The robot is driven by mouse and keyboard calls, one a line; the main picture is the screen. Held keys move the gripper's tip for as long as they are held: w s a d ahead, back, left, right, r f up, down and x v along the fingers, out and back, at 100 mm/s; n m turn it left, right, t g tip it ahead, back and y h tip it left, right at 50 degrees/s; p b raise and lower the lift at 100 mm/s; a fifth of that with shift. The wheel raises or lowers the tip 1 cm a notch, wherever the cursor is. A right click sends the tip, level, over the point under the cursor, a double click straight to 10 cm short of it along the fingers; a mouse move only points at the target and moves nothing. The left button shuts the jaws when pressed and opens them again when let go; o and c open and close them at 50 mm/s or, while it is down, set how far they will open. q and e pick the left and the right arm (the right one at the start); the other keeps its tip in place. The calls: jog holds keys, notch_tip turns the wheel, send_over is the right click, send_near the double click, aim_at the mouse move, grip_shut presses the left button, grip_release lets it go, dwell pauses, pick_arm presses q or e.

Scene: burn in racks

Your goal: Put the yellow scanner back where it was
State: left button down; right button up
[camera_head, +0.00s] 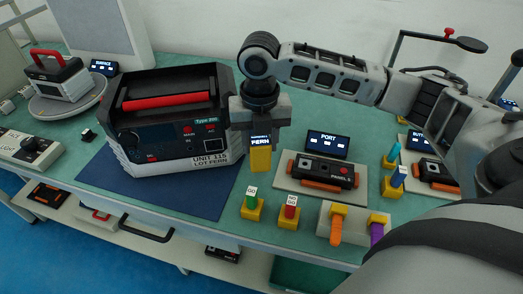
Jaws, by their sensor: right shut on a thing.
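My right gripper (261,128) points down and is shut on the yellow scanner (261,158). The scanner is a small yellow block with a dark lettered band at its top. My left gripper is not in view.
The black unit with a red handle (160,101) stands on the blue mat (105,178). Yellow holders with a green plug (251,201) and a red plug (291,208) stand in front. The PORT panel (327,170) lies to the right. The mat's front is clear.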

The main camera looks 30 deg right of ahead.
aim_at(262, 152)
jog(key=f, duration=0.4)
jog(key=shift+w+d, duration=0.2)
jog(key=shift+d, duration=0.15)
jog(key=o, duration=1.1)
jog(key=shift+f, duration=0.1)
notch_tip(262, 152, up, 12)
jog(key=shift+r, duration=0.15)
